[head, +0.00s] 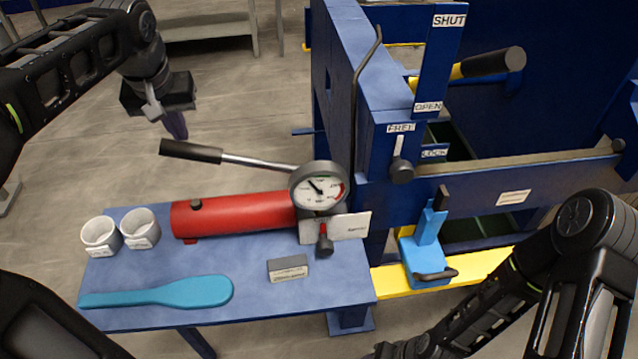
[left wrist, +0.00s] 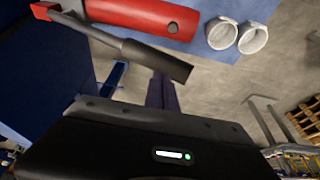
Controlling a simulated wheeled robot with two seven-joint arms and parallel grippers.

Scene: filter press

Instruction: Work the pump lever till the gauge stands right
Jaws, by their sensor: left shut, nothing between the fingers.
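The pump lever has a black grip (head: 190,151) and a steel rod, and reaches left from the pump head above the red pump cylinder (head: 235,215). The round gauge (head: 318,187) has a white face with green and red marks; its needle points to the upper left. A small valve handle (head: 324,243) hangs below it. My left gripper (head: 177,127) is shut and empty, just above and behind the grip's end. In the left wrist view the grip (left wrist: 155,60) lies just beyond the fingers (left wrist: 162,92); I cannot tell whether they touch. My right arm shows at lower right, its fingers hidden.
The blue table (head: 245,257) bears two white cups (head: 141,228), a teal paddle (head: 170,293) and a grey block (head: 288,268). The blue press frame (head: 385,70) rises at right with levers and labels. A blue clamp-like piece (head: 428,252) is near the yellow rail.

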